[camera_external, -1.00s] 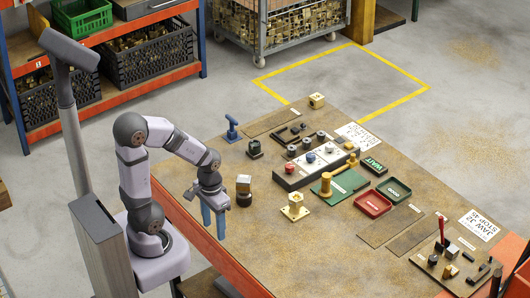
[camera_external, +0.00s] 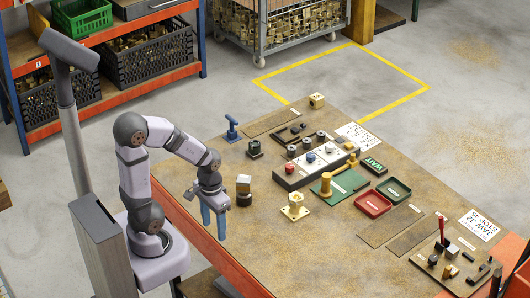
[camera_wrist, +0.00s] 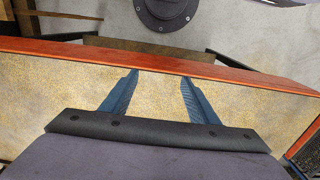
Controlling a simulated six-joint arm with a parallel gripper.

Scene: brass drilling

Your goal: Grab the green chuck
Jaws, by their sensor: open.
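No part is clearly recognisable as a green chuck. The nearest match is a flat green plate (camera_external: 346,183) near the middle of the bench in the external view, with a brass post (camera_external: 326,183) at its left corner. My gripper (camera_external: 213,230) points down by the bench's near left edge, far to the left of the green plate. In the wrist view, my gripper (camera_wrist: 159,76) shows two blue fingers spread apart with nothing between them.
A grey block with knobs (camera_external: 309,163) stands behind the green plate. A red tray (camera_external: 372,204) and a green tray (camera_external: 394,190) lie to its right. A brass piece on a plate (camera_external: 295,208) and a block on a dark base (camera_external: 243,190) stand nearer my gripper.

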